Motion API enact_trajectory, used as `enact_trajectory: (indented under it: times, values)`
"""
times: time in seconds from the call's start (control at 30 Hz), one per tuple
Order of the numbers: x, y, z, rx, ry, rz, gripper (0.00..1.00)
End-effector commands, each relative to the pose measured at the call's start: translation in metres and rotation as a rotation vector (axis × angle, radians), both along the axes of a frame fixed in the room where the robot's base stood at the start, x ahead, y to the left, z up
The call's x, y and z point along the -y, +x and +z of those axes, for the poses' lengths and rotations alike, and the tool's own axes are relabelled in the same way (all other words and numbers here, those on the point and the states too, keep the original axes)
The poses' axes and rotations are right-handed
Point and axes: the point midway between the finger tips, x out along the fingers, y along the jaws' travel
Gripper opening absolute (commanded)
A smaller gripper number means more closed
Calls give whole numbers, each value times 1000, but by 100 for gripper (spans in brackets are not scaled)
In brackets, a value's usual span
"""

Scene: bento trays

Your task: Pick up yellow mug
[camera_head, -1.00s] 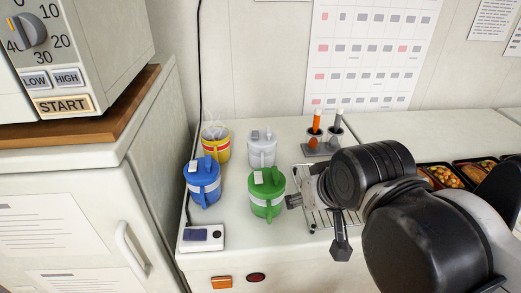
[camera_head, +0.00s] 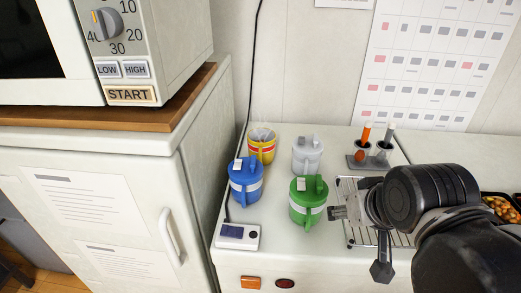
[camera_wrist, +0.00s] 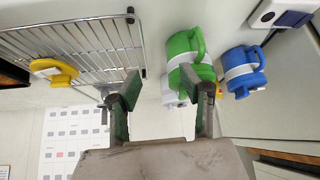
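The yellow mug (camera_head: 262,148), with red and white bands, stands upright at the back left of the white counter, with faint steam above it. The blue mug (camera_head: 245,182) is in front of it, the grey-white mug (camera_head: 308,155) to its right, and the green mug (camera_head: 308,203) front right. My gripper (camera_head: 359,242) is open and empty, right of the green mug, with its fingers spread. In the wrist view, my gripper (camera_wrist: 160,92) has the green mug (camera_wrist: 188,48) near its right finger and the blue mug (camera_wrist: 243,70) farther right.
A wire rack (camera_head: 352,232) lies beside my gripper. A holder with orange and grey utensils (camera_head: 367,160) stands behind it. A small white device (camera_head: 238,236) sits at the front left. The wrist view shows an unclear yellow object (camera_wrist: 55,72). A cabinet (camera_head: 110,190) bounds the left.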

Motion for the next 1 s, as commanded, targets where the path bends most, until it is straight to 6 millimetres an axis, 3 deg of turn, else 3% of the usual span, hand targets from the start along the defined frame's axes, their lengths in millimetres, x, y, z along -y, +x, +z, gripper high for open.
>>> enact_trajectory:
  times: [0.23, 0.63, 0.87, 1.0]
  values:
    - [0, 0, 0, 0, 0, 0, 40]
    - [0, 0, 0, 0, 0, 0, 92]
    - [0, 0, 0, 0, 0, 0, 92]
    - [0, 8, 10, -12, 6, -8, 92]
